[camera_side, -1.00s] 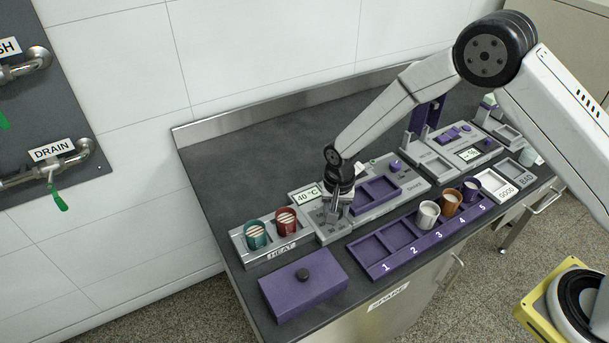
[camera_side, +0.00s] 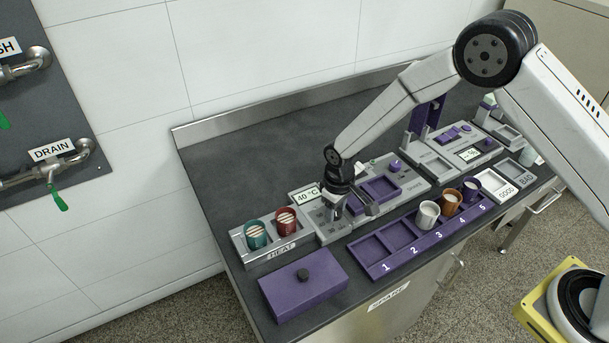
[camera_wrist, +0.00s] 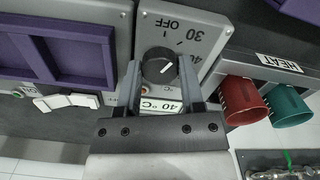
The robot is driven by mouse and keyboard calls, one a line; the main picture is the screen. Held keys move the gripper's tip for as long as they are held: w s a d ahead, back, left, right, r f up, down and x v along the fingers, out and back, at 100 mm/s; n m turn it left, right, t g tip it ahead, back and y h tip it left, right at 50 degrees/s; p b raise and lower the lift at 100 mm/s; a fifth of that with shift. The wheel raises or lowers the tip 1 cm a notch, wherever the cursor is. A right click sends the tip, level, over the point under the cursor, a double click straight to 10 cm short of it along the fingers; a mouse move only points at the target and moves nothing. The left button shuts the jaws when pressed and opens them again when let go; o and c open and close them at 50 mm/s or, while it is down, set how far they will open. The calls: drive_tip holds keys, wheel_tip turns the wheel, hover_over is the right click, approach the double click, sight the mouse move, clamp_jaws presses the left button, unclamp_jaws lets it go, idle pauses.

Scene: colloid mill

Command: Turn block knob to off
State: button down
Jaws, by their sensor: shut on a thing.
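The block knob (camera_wrist: 158,67) is a round black dial with a white pointer line, on a light grey panel (camera_wrist: 182,22) marked OFF, 30 and 40 in the wrist view. The pointer slants towards the upper right in that view, on the side of the 30 mark and not at OFF. My gripper (camera_wrist: 160,74) has one finger on each side of the knob and is shut on it. In the side view my gripper (camera_side: 336,210) is down at the heating unit's panel and hides the knob.
The heat block (camera_side: 265,251) holds a green cup (camera_side: 256,235) and a red cup (camera_side: 286,220), close beside my gripper. A 40 °C display (camera_side: 307,196) stands behind. A purple box (camera_side: 300,292) and a purple numbered rack (camera_side: 392,262) with several cups are in front.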

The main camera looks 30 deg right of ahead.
sight(336, 211)
drive_tip(key=n, duration=0.5)
idle(0.5)
drive_tip(key=shift+c, duration=1)
unclamp_jaws()
drive_tip(key=shift+r, duration=3.95)
drive_tip(key=s+d+r+m+t, duration=0.1)
drive_tip(key=s+d+r+m, duration=0.3)
drive_tip(key=s, duration=0.5)
drive_tip(key=s+d+r+m+t, duration=0.1)
drive_tip(key=s+d+r+m, duration=0.3)
drive_tip(key=s+d, duration=0.4)
drive_tip(key=shift+s+d+r+m+t, duration=0.3)
drive_tip(key=shift+s+d+r+m, duration=0.15)
drive_tip(key=shift+s, duration=0.3)
